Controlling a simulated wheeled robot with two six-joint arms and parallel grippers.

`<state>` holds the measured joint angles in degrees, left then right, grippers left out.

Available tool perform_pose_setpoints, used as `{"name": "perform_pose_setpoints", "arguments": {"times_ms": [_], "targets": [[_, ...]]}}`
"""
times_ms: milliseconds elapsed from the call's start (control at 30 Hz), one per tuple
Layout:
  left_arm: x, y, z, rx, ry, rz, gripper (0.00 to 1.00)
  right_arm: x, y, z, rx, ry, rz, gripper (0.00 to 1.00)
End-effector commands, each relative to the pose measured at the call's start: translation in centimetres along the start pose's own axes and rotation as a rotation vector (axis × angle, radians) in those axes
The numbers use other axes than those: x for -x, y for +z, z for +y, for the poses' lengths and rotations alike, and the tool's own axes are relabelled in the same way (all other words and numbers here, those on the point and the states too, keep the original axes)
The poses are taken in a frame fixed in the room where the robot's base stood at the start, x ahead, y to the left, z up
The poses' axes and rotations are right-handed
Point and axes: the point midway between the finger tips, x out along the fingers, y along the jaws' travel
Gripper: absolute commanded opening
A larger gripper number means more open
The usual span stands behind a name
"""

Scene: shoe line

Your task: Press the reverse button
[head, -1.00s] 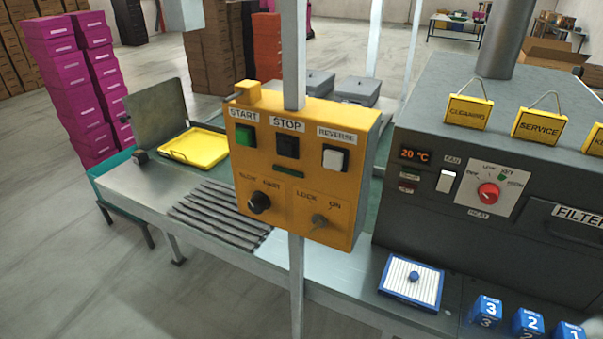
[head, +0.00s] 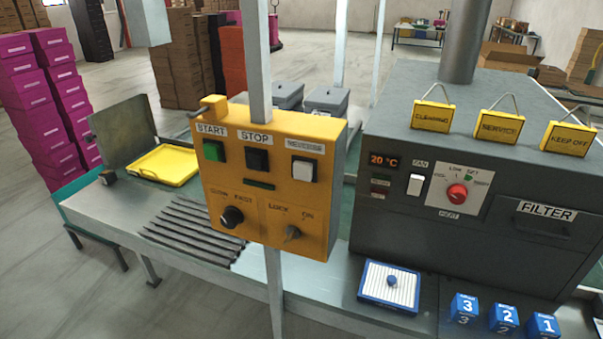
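The reverse button (head: 303,170) is a white square button at the right of the yellow control box (head: 265,200), under a small label that is hard to read now. The box is fixed to a grey upright post. The black stop button (head: 256,160) sits in the middle and the green start button (head: 213,151) at the left. Below them are a black slow/fast knob (head: 231,217) and a lock/on switch (head: 292,233). Neither of my grippers shows in the head view.
A dark grey oven (head: 440,220) with hanging yellow signs stands right of the box. A yellow tray (head: 165,165) lies on the line at left. A blue-rimmed pad (head: 390,306) and numbered blue blocks (head: 504,315) lie in front. Magenta boxes (head: 35,130) are stacked at far left.

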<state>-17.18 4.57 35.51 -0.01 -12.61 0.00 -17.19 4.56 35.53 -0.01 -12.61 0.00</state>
Motion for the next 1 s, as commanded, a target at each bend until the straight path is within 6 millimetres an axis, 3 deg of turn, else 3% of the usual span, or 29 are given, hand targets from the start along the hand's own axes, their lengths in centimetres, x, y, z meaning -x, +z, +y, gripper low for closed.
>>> {"name": "perform_pose_setpoints", "arguments": {"times_ms": [33, 367, 1000], "targets": [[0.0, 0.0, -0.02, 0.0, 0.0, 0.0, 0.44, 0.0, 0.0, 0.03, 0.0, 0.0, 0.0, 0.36], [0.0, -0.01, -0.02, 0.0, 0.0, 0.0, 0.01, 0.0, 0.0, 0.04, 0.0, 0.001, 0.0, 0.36], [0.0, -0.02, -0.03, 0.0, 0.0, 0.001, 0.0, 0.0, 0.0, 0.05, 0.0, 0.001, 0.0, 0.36]]}}
